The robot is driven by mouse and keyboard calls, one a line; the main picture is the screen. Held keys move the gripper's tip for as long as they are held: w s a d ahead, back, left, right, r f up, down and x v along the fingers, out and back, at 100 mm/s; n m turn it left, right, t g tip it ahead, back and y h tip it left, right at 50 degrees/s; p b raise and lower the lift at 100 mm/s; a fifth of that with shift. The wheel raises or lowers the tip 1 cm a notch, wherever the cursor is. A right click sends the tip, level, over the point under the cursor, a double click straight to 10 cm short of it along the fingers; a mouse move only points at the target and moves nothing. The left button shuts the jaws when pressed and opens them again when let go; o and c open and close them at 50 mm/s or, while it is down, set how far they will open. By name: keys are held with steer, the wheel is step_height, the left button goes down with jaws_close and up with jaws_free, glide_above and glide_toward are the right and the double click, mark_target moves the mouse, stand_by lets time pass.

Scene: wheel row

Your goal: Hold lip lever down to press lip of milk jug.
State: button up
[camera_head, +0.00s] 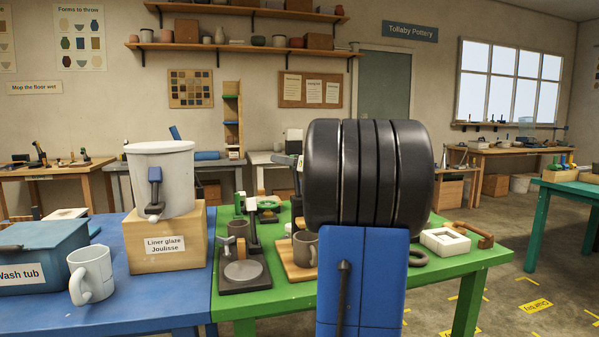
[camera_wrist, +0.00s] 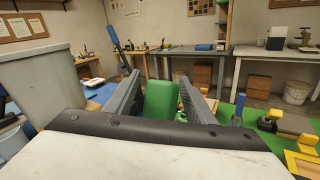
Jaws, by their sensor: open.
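My gripper (camera_wrist: 159,82) is open in the wrist view, one dark finger on each side of an upright green block (camera_wrist: 162,103). I cannot tell whether the block is the lip lever, or whether the fingers touch it. In the head view my gripper is hidden behind my own arm. A dark grey-brown vessel with a handle (camera_head: 306,252) stands on a wooden board (camera_head: 294,271) on the green table, partly covered by my arm. It may be the milk jug. I cannot make out a lever pressing its lip.
On the green table (camera_head: 480,262) are a tool with a round grey plate (camera_head: 243,272), green fixtures (camera_head: 266,203) and a white square mould (camera_head: 445,241). A grey bucket (camera_head: 163,180) on a wooden box, a white mug (camera_head: 91,275) and a wash tub (camera_head: 38,262) stand left, on blue.

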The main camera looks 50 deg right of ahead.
mark_target(296, 175)
steer(key=s, duration=0.7)
stand_by(0.6)
stand_by(0.5)
